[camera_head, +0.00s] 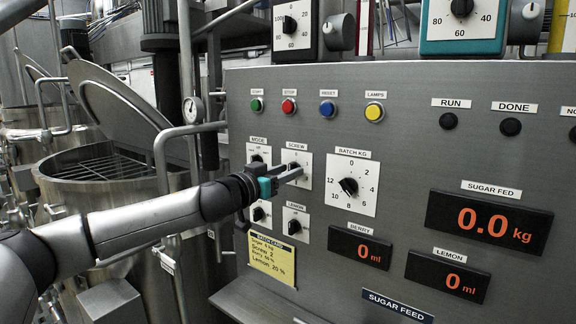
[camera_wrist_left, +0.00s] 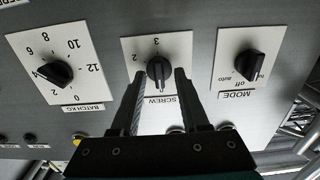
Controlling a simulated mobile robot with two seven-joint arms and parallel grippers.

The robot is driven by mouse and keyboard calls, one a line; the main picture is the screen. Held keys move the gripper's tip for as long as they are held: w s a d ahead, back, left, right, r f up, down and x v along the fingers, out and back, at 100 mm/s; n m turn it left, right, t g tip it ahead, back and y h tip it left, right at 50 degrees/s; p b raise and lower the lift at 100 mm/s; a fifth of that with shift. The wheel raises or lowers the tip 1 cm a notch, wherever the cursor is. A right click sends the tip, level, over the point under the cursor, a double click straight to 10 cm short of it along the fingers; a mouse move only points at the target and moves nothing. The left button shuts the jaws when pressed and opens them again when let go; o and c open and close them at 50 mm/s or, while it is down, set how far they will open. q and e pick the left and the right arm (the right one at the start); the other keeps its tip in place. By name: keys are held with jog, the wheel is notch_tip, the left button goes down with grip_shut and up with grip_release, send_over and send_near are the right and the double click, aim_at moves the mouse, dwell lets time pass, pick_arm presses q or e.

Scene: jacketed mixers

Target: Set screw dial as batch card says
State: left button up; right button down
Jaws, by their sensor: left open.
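The screw dial is a black knob (camera_wrist_left: 158,68) on a white square plate marked 1, 2 and 3. In the wrist view the plate appears upside down; I cannot tell surely which number the pointer meets. My left gripper (camera_head: 293,173) is open, its fingers reaching to the dial plate (camera_head: 305,158) in the head view. In the wrist view its fingertips (camera_wrist_left: 160,72) lie on either side of the knob, with gaps. In the head view the fingers hide the knob. The yellow batch card (camera_head: 271,262) reads Screw 2. My right gripper is not in view.
The mode dial (camera_wrist_left: 248,64) and the batch kg dial (camera_head: 348,187) flank the screw dial. The lemon dial (camera_head: 295,226) is just below it. Coloured buttons, including a red one (camera_head: 289,106), sit above. A sugar display (camera_head: 490,223) reads 0.0 kg.

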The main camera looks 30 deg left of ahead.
pick_arm(q)
jog(key=shift+w, duration=0.4)
grip_shut()
dwell(0.4)
